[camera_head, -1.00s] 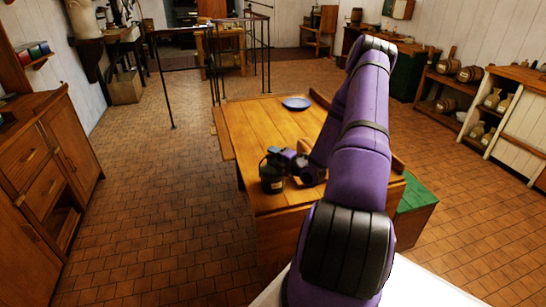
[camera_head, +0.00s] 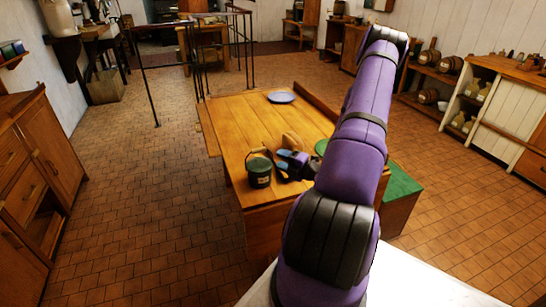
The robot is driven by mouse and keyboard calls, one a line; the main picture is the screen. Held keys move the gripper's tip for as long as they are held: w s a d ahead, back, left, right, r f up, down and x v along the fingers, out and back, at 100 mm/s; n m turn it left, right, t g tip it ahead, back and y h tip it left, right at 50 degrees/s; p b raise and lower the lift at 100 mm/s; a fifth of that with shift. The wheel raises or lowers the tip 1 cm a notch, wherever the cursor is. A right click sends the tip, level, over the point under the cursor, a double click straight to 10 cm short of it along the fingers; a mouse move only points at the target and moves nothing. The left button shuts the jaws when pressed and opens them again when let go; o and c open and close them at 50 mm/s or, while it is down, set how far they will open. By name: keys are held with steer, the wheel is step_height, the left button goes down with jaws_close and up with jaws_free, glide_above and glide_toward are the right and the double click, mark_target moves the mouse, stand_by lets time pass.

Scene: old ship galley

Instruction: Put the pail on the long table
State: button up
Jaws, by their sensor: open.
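The pail (camera_head: 259,172) is small and dark green with a pale label and a thin handle. It stands upright on the near left part of the long table (camera_head: 240,120), a wooden table with plank boards. My gripper (camera_head: 281,161) is just right of the pail, above the table, with its jaws apart and nothing seen between them. A small gap seems to separate it from the pail. My purple arm hides the right part of the table.
A brown rounded thing (camera_head: 292,141) and a partly hidden green thing (camera_head: 321,147) are near my gripper. A green-topped bench (camera_head: 402,184) stands at right. A metal railing (camera_head: 200,60) stands beyond the table. The left floor is clear.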

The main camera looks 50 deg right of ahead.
steer(key=w+a+r+n+g+y, duration=0.3)
steer(key=a+r+n+g+y, duration=0.9)
steer(key=a+r+n, duration=1.3)
steer(key=s+a+r+n+h, duration=0.5)
steer(key=s+n, duration=0.4)
steer(key=n, duration=0.5)
steer(key=s+a+r+n+h, duration=0.6)
steer(key=s+r+n+h, duration=0.2)
steer(key=n, duration=0.6)
steer(key=shift+s+r+g, duration=0.3)
steer(key=shift+s+r, duration=0.1)
steer(key=shift+r, duration=0.3)
